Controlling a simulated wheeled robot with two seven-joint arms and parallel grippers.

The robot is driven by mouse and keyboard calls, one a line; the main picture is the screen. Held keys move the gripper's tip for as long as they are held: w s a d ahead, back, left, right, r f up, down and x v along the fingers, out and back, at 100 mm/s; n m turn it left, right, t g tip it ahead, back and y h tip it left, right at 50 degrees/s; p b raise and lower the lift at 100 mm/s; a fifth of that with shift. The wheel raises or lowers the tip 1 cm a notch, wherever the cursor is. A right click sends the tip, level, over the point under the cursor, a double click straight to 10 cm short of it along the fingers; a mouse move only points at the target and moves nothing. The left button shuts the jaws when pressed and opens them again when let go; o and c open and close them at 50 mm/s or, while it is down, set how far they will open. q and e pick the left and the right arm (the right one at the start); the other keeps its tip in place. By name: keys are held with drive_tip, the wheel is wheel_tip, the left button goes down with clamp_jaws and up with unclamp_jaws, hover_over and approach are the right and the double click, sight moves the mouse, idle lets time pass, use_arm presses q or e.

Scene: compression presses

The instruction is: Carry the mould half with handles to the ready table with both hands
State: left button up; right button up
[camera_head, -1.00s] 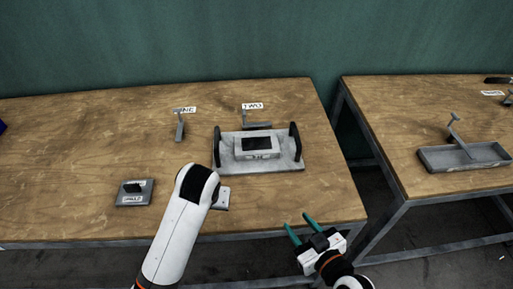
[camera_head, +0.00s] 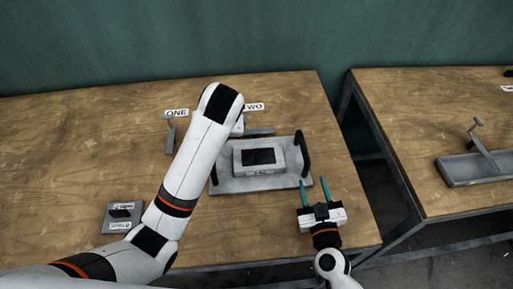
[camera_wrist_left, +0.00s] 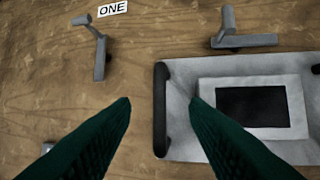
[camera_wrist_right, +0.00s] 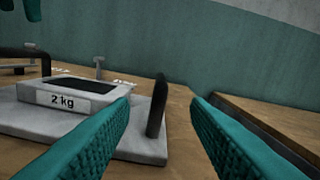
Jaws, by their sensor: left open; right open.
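The mould half is a pale grey plate (camera_head: 225,186) with a raised block with a dark top and a black handle at each end. Its front label reads 2 kg in the right wrist view (camera_wrist_right: 63,100). Contact cannot be told.
A second wooden table (camera_head: 420,110) stands to the right across a gap, holding a grey tray (camera_head: 475,170) with an upright piece. Grey angled pieces stand near the ONE label (camera_head: 177,114) and TWO label (camera_head: 255,107). A small grey plate (camera_head: 122,217) lies at front left.

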sight(305, 149)
drive_tip(key=shift+s+r, duration=0.15)
drive_tip(key=shift+s, duration=0.15)
use_arm(q)
drive_tip(key=x, duration=1.1)
drive_tip(key=shift+s+f, duration=0.1)
drive_tip(key=shift+f, duration=0.2)
use_arm(e)
drive_tip(key=w, duration=0.4)
drive_tip(key=w+a, duration=0.1)
drive_tip(key=w, duration=0.3)
drive_tip(key=w+a, duration=0.1)
drive_tip(key=w, duration=0.3)
drive_tip(key=shift+a, duration=0.1)
use_arm(q)
clamp_jaws()
use_arm(e)
clamp_jaws()
use_arm(q)
drive_tip(key=shift+r, duration=0.3)
use_arm(e)
drive_tip(key=shift+w+r, duration=0.1)
drive_tip(key=shift+r, duration=0.15)
